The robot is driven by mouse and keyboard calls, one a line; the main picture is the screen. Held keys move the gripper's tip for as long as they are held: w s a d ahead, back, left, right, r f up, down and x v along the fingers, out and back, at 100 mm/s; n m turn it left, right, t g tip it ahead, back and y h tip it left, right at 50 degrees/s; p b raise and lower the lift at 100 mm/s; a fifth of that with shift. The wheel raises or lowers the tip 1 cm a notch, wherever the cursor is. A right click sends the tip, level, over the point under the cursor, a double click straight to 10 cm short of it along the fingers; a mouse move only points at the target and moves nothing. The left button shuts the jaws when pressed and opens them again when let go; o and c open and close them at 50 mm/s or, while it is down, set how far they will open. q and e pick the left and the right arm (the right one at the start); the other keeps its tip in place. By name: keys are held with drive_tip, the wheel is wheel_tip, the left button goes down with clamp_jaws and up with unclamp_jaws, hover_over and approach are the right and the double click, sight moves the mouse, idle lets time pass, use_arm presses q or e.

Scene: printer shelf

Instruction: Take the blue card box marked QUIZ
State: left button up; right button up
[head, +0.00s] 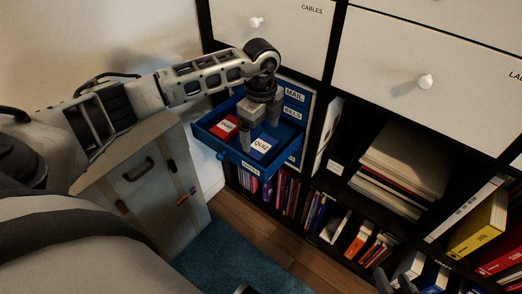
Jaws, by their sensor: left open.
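The blue card box marked QUIZ (262,146) lies in a blue open drawer (225,151), to the right of a red box (225,127) that also bears a label. My left gripper (260,128) points down over the drawer, with its two fingers apart just above the QUIZ box and nothing visibly held. One finger hides part of the drawer and the gap between the boxes. I cannot tell whether the fingers touch the QUIZ box. At the bottom edge a dark pronged shape (392,283) seems to be my right gripper, mostly cut off.
Blue fronts marked MAIL and BILLS (293,104) stand right behind the gripper. White drawers (425,82) are above. Books and binders (478,228) fill the lower shelves. A pale cabinet (150,185) stands at left; floor and blue rug (225,258) lie open below.

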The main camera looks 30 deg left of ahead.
sight(260, 145)
use_arm(q)
drive_tip(key=shift+f, duration=0.55)
drive_tip(key=f, duration=0.1)
drive_tip(key=f+b, duration=0.2)
drive_tip(key=shift+w+a+f, duration=0.2)
drive_tip(key=shift+a+f, duration=0.05)
drive_tip(key=shift+f, duration=0.4)
drive_tip(key=c, duration=0.7)
drive_tip(key=shift+c, duration=0.3)
use_arm(e)
drive_tip(key=shift+w+a+r+t, duration=0.1)
drive_tip(key=shift+a+r+t, duration=0.15)
drive_tip(key=shift+r+t, duration=0.35)
use_arm(q)
drive_tip(key=shift+r, duration=0.15)
